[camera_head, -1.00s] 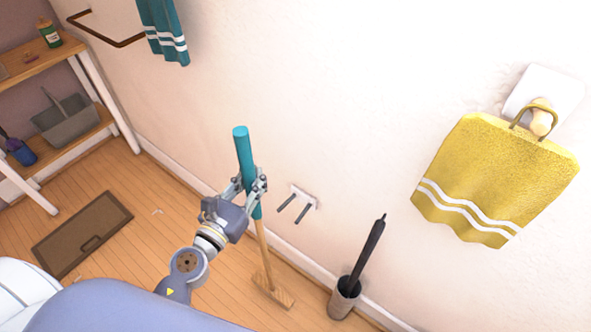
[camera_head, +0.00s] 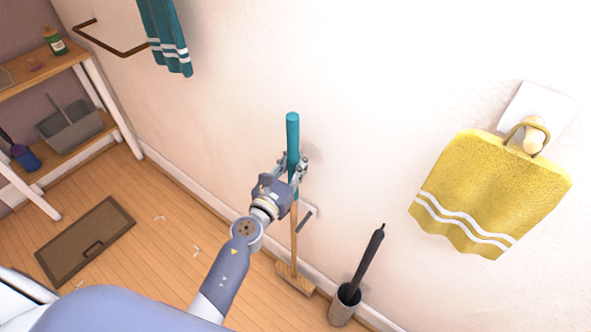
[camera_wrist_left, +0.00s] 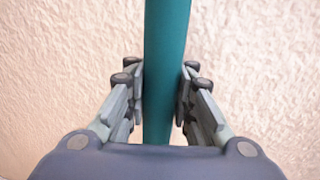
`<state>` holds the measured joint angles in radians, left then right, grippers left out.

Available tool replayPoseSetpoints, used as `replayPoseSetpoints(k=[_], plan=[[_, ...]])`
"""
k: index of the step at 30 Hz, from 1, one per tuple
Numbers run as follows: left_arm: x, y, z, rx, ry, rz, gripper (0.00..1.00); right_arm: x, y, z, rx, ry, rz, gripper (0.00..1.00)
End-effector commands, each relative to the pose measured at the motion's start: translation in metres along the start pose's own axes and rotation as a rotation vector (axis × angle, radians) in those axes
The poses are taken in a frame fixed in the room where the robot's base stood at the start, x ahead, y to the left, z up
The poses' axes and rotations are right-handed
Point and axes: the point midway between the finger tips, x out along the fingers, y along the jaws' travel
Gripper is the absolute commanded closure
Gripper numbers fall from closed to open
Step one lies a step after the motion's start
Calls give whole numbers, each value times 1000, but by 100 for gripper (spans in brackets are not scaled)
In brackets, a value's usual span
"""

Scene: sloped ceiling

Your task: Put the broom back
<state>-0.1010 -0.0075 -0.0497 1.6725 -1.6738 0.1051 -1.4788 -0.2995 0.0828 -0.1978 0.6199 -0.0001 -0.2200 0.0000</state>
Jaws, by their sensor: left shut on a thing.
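The broom (camera_head: 293,133) has a teal upper handle, a wooden lower shaft and a wooden head (camera_head: 296,278) low near the floor by the wall. It stands nearly upright. My left gripper (camera_head: 293,168) is shut on the teal part of the handle, which also runs between the fingers in the left wrist view (camera_wrist_left: 167,60). A wall holder with prongs (camera_head: 307,217) is partly hidden behind the broom and gripper; I cannot tell whether the broom touches it. My right gripper is out of view.
A grey container with a dark-handled brush (camera_head: 344,301) stands on the floor right of the broom. A yellow towel (camera_head: 488,195) hangs from a wall hook. A shelf (camera_head: 45,75), a brown mat (camera_head: 85,240) and a teal towel on a rail (camera_head: 165,40) are at left.

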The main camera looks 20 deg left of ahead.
Motion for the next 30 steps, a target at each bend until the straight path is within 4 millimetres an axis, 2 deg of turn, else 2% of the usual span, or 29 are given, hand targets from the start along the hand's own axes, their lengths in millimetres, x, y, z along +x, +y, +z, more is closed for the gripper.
replayPoseSetpoints(k=[3,8,20,21,24,30], plan=[[0,0,-16,1,-1,1,100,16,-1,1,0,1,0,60],[0,1,-30,0,-1,2,100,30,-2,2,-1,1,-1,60],[0,1,-32,2,-2,1,100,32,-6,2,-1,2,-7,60],[0,1,-33,2,1,1,79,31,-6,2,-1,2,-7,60],[0,1,-33,1,1,1,57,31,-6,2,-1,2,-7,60],[0,1,-33,1,1,1,57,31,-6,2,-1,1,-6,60]])
